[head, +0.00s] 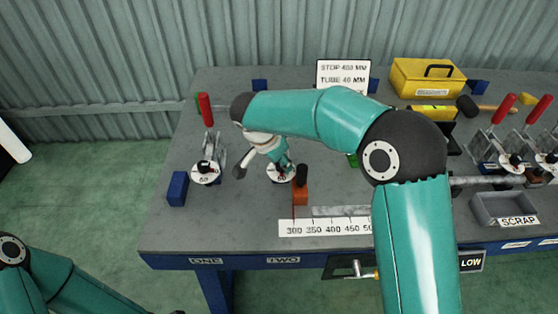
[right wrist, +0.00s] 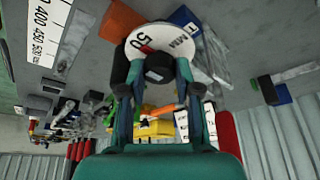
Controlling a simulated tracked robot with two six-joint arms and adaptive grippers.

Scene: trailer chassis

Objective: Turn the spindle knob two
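Spindle two's white dial (head: 280,173) lies on the bench behind the TWO label (head: 283,260). My right gripper (head: 272,153) reaches down over it and hides its knob in the head view. In the right wrist view the dial (right wrist: 172,32) shows the number 50, and the black knob (right wrist: 160,68) stands between the two fingertips of my right gripper (right wrist: 160,76). The fingers straddle the knob closely; whether they press on it I cannot tell. My left arm shows at the lower left, but its gripper is out of the head view.
Spindle one's dial (head: 205,174) with its black knob stands to the left, near a red-handled clamp (head: 206,110) and a blue block (head: 177,188). An orange block (head: 300,195) stands close right of dial two, behind the ruler (head: 325,227). A scrap tray (head: 502,207) is at right.

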